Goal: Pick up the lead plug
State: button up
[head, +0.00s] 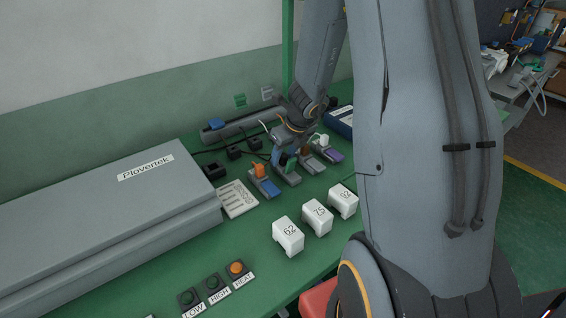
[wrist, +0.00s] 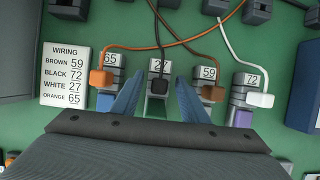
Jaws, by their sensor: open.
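My gripper (wrist: 160,76) is open, its two blue fingers on either side of the black lead plug (wrist: 160,85) in the wrist view. The black plug is at the block labelled 27 (wrist: 158,65), with a green front part. I cannot tell whether the fingers touch it. An orange plug (wrist: 101,78) is at block 65, a brown plug (wrist: 212,92) at block 59, and a white plug (wrist: 261,98) at block 72.
A wiring card (wrist: 66,75) lists brown 59, black 72, white 27, orange 65. Leads run back to dark sockets (wrist: 214,6). A large grey Plovertek box (head: 110,215) stands left; white blocks 62 (head: 288,238), 75 (head: 317,217) and 92 (head: 343,201) stand in front.

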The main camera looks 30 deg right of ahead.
grip_shut()
jog(key=shift+r, duration=0.1)
dwell(0.3)
